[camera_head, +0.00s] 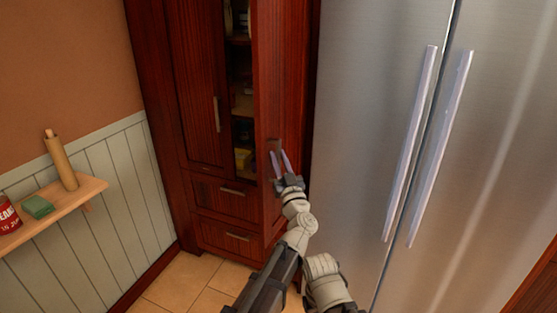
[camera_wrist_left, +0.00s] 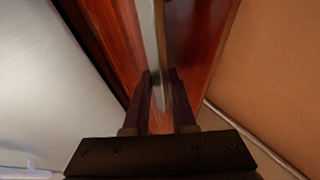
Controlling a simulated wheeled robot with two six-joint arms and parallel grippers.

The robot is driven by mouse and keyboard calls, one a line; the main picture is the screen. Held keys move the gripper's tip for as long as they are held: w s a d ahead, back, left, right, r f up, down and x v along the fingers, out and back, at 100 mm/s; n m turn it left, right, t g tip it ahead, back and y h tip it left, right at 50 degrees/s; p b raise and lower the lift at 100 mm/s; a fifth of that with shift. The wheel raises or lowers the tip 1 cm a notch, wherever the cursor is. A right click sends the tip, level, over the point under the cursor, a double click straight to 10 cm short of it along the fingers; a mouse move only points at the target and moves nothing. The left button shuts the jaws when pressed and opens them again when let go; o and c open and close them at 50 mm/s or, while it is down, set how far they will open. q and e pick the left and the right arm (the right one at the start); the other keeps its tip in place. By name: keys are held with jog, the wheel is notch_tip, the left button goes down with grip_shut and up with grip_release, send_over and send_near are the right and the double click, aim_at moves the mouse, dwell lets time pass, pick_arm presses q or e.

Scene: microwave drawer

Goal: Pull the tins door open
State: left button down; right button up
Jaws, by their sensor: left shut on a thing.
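The tins door (camera_head: 283,70) is the right-hand dark red wooden door of the tall cupboard. It stands ajar, swung out toward the fridge, and shelves with small goods (camera_head: 243,158) show in the gap to its left. My left gripper (camera_head: 279,153) is at the door's lower part. In the left wrist view my left gripper (camera_wrist_left: 161,74) has its two dark fingers on either side of the metal bar handle (camera_wrist_left: 157,50), shut on it. In the head view the handle is largely hidden by the gripper. My right gripper does not show.
The cupboard's left door (camera_head: 200,80) is shut, with two drawers (camera_head: 226,198) below. A steel fridge (camera_head: 370,90) with two long handles stands close on the right. A wall shelf (camera_head: 62,205) at left holds a rolling pin, a green block and a red tin.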

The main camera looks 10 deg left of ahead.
pick_arm(q)
jog(key=c, duration=0.8)
grip_release()
jog(key=shift+w+d, duration=0.3)
jog(key=shift+c, duration=0.2)
jog(key=shift+o, duration=0.4)
jog(key=shift+s+a, duration=0.1)
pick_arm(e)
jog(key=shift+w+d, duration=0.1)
